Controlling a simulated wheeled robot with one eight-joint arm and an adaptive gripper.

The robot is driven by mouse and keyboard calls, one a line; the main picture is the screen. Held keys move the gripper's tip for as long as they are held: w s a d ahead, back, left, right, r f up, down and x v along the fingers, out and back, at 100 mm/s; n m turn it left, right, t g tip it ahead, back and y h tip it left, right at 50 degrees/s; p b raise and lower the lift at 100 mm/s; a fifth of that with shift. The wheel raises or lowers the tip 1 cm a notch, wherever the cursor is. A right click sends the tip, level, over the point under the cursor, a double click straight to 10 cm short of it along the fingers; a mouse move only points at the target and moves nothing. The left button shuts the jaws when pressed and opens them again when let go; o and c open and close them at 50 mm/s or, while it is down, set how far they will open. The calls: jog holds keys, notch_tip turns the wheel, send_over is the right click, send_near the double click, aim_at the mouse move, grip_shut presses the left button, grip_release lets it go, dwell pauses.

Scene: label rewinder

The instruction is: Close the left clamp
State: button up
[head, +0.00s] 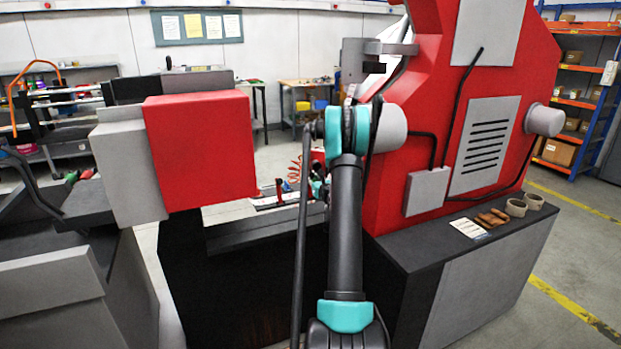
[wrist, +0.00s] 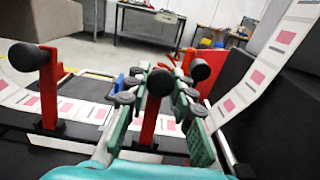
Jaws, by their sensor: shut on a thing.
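In the wrist view, two upright red clamp levers with black knobs stand in the foreground beside the label strip. The left clamp lever (wrist: 49,92) stands upright at the left, apart from my gripper. My gripper (wrist: 158,100), with green padded fingers, is around the middle red lever (wrist: 148,128), shut on it below its black knob (wrist: 160,82). A further black knob (wrist: 200,69) with a red part shows just behind the right finger. In the head view my arm hides most of the gripper and the clamps.
A white label strip with pink patches (wrist: 82,109) runs across the bed and rises at the right (wrist: 268,62). In the head view, a large red machine housing (head: 440,120) stands right of my arm and a red box (head: 200,150) left.

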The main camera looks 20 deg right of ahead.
grip_shut()
